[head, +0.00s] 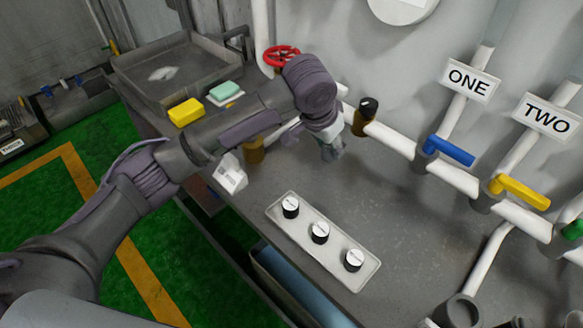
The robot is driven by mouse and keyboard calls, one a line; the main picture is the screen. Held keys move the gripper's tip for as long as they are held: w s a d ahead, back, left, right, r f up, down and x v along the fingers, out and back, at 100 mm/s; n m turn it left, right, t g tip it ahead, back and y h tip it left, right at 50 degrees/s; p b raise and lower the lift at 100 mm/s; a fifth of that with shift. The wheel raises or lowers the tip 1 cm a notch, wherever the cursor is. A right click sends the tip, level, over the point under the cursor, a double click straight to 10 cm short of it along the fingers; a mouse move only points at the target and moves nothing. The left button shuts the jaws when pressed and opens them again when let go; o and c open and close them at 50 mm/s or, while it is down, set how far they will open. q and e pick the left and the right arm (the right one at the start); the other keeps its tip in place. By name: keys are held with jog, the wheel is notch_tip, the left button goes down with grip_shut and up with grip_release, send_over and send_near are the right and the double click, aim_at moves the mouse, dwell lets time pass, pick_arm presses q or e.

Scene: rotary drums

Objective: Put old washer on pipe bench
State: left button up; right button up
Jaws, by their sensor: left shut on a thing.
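My left gripper (332,150) is low over the grey pipe bench (410,225), in front of the white pipe at the back wall. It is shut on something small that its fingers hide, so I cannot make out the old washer. I cannot tell whether what it holds touches the bench top. My right gripper is not in view.
A white panel with three black knobs (322,240) lies at the bench's front. Pipes with a blue valve handle (449,150) and a yellow one (519,191) run along the right. A sink (185,75), yellow sponge (186,112) and green sponge (225,89) are at left. The middle bench is clear.

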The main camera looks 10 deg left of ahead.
pick_arm(q)
jog(key=a+f, duration=0.1)
jog(key=a, duration=0.2)
jog(key=w+a+f+p, duration=0.1)
jog(key=a+f, duration=0.1)
jog(key=a, duration=0.1)
jog(key=w+a+f+p, duration=0.1)
jog(key=a+f, duration=0.1)
jog(key=a, duration=0.1)
jog(key=shift+a+f, duration=0.25)
jog(key=shift+a, duration=0.15)
jog(key=shift+w+a+f+p, duration=0.15)
jog(key=shift+a+f+p, duration=0.2)
jog(key=shift+f, duration=0.1)
notch_tip(320, 180, down, 3)
jog(key=shift+f+p, duration=0.1)
jog(key=shift+p, duration=0.4)
jog(key=shift+f, duration=0.2)
jog(key=o, duration=1.1)
jog(key=shift+f, duration=0.1)
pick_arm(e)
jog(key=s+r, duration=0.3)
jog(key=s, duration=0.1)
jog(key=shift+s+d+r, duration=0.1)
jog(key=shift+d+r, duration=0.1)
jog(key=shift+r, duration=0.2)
